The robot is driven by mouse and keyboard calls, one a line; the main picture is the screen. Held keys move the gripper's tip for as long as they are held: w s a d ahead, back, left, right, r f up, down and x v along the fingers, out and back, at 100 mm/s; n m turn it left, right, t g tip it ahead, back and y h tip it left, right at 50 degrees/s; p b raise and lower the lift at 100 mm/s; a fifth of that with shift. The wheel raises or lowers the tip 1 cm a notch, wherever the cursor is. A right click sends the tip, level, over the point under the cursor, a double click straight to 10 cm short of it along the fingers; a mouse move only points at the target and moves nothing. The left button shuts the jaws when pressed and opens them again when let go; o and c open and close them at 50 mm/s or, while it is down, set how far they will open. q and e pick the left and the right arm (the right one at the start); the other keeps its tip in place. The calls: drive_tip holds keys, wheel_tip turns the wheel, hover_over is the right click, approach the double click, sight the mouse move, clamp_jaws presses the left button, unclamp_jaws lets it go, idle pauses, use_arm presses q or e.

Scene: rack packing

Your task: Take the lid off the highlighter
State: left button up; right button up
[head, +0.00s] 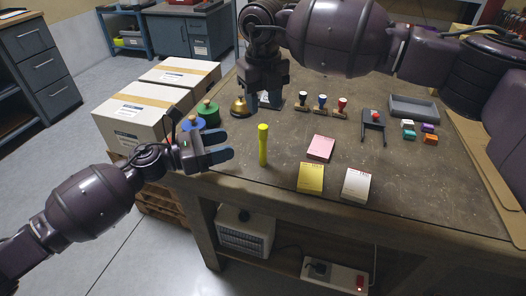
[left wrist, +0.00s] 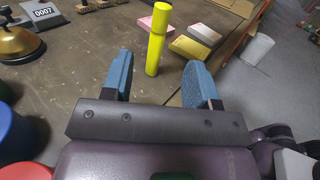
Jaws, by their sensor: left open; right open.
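The yellow highlighter (head: 263,146) stands upright on the table in the head view, near its front left. Its upper part looks like the lid, in the same yellow. In the left wrist view the highlighter (left wrist: 156,42) stands just beyond the gap between my left fingers. My left gripper (head: 228,146) is open and empty, to the left of the highlighter and apart from it; its blue fingers also show in the left wrist view (left wrist: 160,82). My right gripper (head: 262,98) is above the back of the table, open, with its fingertips partly hard to make out.
Pink (head: 320,148), yellow (head: 311,178) and white (head: 356,185) pads lie right of the highlighter. A brass bell (head: 240,106), several stamps (head: 321,104) and a grey tray (head: 414,108) stand behind. Green and blue round items (head: 208,112) are at the left edge. The table (head: 235,172) is clear around the highlighter.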

sight(262, 134)
use_arm(q)
drive_tip(key=x, duration=1)
drive_tip(key=shift+d, duration=0.25)
clamp_jaws()
unclamp_jaws()
drive_tip(key=shift+a, duration=0.15)
